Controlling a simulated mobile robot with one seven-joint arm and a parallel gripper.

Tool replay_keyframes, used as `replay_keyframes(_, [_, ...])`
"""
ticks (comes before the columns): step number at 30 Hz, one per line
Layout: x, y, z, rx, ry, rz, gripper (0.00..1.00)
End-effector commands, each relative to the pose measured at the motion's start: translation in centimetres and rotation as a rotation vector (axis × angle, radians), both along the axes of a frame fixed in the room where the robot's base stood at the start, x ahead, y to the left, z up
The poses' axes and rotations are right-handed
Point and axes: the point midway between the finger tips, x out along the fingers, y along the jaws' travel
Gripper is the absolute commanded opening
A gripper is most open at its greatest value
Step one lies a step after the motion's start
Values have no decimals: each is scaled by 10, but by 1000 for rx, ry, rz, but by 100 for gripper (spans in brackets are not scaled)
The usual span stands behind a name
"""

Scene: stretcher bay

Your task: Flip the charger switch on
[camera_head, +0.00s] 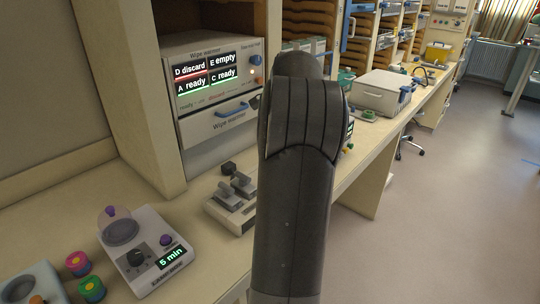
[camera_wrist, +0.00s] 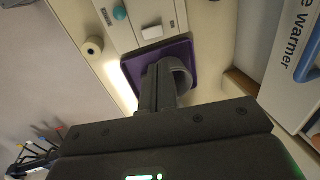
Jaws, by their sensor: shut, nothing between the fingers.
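I cannot make out a label naming the charger or its switch in either view. In the wrist view, a pale panel (camera_wrist: 166,12) carries a white block-shaped part (camera_wrist: 152,33) and a teal knob (camera_wrist: 119,13). My gripper (camera_wrist: 160,70) is shut and empty over a purple pad (camera_wrist: 147,59), just below that panel in the picture. A curved grey piece (camera_wrist: 184,68) shows beside the fingertips; I cannot tell whether they touch it. In the head view my arm hides the gripper. A pale unit with grey blocks (camera_head: 232,217) stands left of the arm.
The wipe warmer (camera_head: 215,55) stands in the shelf bay; its front also shows in the wrist view (camera_wrist: 300,75). A timer device reading 5 min (camera_head: 150,250) and colored knobs (camera_head: 78,262) are at lower left. A pale box (camera_head: 383,92) sits farther along the counter. The right floor is open.

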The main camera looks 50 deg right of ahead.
Motion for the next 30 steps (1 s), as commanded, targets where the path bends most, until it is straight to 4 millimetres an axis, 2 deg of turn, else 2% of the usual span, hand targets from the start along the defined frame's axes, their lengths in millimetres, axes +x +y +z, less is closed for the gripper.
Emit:
replay_keyframes(5, [4, 0, -22, 4, 2, 0, 0])
replay_keyframes(18, [23, 0, -110, 4, 1, 1, 0])
replay_keyframes(24, [27, 0, -130, 2, 1, -1, 0])
replay_keyframes(30, [28, 0, -135, 0, 0, 0, 0])
